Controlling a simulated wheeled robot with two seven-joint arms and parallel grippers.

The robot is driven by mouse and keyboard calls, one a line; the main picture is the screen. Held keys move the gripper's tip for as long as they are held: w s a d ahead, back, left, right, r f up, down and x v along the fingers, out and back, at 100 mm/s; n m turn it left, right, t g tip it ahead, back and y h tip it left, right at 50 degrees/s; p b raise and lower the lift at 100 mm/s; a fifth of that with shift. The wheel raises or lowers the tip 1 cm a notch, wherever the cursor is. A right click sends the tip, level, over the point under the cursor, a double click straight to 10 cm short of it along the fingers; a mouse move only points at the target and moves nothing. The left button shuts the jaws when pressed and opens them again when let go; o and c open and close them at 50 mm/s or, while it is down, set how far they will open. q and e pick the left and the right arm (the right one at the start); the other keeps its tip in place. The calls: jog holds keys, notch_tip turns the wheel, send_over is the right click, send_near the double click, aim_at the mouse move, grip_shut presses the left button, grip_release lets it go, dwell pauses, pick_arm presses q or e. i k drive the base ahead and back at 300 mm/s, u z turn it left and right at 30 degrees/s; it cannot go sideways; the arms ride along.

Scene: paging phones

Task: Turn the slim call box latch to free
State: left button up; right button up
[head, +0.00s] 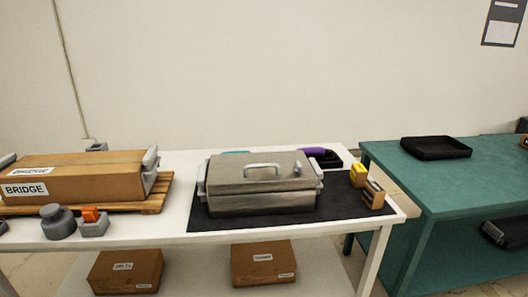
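A grey-brown case (262,203) with a lid sits closed on a black mat (340,212) on the white table. It has a pale bar handle (263,167) on the lid and a small grey knob or latch (298,169) near its right end. I cannot tell whether this case is the slim call box, nor how the latch is set. Neither of my grippers is in view.
A box marked BRIDGE (85,180) rests on a wooden pallet (160,193) at left. A purple-and-black item (313,151) lies behind the case. Small yellow (358,175) and tan blocks (373,195) stand right of it. A green table (400,180) holds a black tray (436,148).

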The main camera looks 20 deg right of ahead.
aim_at(299, 169)
jog(key=z, duration=0.15)
jog(key=i, duration=0.7)
jog(key=z, duration=0.65)
